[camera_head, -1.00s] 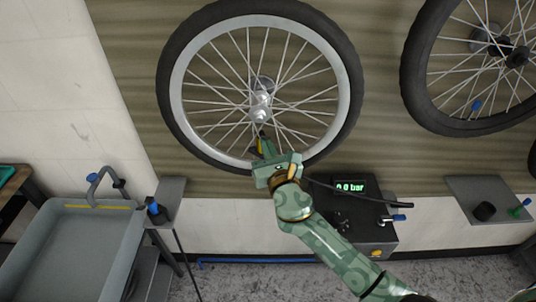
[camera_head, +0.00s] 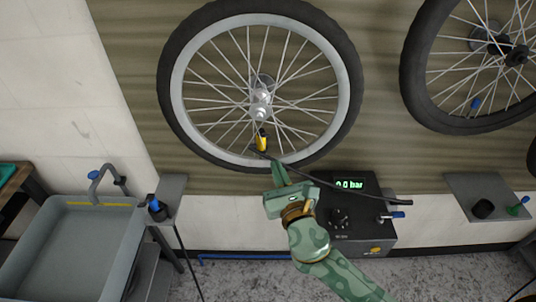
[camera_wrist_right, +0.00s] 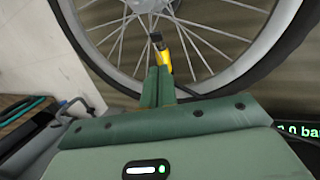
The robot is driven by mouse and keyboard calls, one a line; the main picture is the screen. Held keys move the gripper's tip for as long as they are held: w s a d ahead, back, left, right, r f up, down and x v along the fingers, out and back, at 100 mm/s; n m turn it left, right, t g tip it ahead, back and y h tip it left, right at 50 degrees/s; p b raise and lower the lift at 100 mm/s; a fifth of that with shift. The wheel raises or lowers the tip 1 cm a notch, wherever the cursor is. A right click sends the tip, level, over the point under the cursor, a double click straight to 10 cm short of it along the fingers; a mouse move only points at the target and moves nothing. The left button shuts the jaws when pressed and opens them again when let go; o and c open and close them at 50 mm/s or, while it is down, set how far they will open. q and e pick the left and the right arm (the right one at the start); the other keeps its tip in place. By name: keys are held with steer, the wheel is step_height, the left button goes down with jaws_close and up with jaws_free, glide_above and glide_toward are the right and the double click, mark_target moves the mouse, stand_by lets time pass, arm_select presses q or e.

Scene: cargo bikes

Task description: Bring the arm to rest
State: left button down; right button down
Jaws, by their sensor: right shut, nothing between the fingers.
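My right gripper (camera_head: 279,174) is green and shut, with nothing between its fingers. In the head view it is just below the rim of the left wheel (camera_head: 351,75), in front of the wall. In the right wrist view its two fingers (camera_wrist_right: 157,88) lie together and point towards the wheel. A yellow and black hose end (camera_head: 261,140) sits at the lower inner rim of the wheel, a little beyond the fingertips. It also shows in the right wrist view (camera_wrist_right: 164,60). My left gripper is out of view.
A black pump box (camera_head: 350,222) with a green "0.0 bar" display stands right of my gripper, and a black hose (camera_head: 345,191) runs past it. A second wheel (camera_head: 416,75) hangs at the right. A grey sink (camera_head: 70,250) and a small shelf (camera_head: 172,190) are on the left.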

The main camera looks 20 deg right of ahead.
steer(key=shift+s, duration=0.15)
stand_by(0.3)
steer(key=s+d+f+m+g+b, duration=0.1)
steer(key=s+d+f+m+g, duration=0.15)
steer(key=f+m, duration=0.7)
steer(key=s+d+f+m+g, duration=0.1)
steer(key=s+f+m+g, duration=0.3)
steer(key=f, duration=1)
steer(key=s+d+f+m+g+b, duration=0.1)
steer(key=s+d+f+m+g, duration=0.2)
steer(key=f+m, duration=0.6)
steer(key=s+d+f+m+g+b, duration=0.1)
steer(key=s+f+m+g, duration=0.2)
steer(key=s+f, duration=0.4)
steer(key=s+d+f+m+g+b, duration=0.1)
steer(key=s+f+m+g, duration=0.2)
steer(key=s, duration=1.4)
steer(key=s+d+f+m+g+b, duration=0.1)
steer(key=s+f+m+g, duration=0.2)
steer(key=s+f, duration=0.8)
steer(key=shift+s+d+f+m+h, duration=0.2)
steer(key=shift+s+f+m+h, duration=0.15)
steer(key=shift+m, duration=0.3)
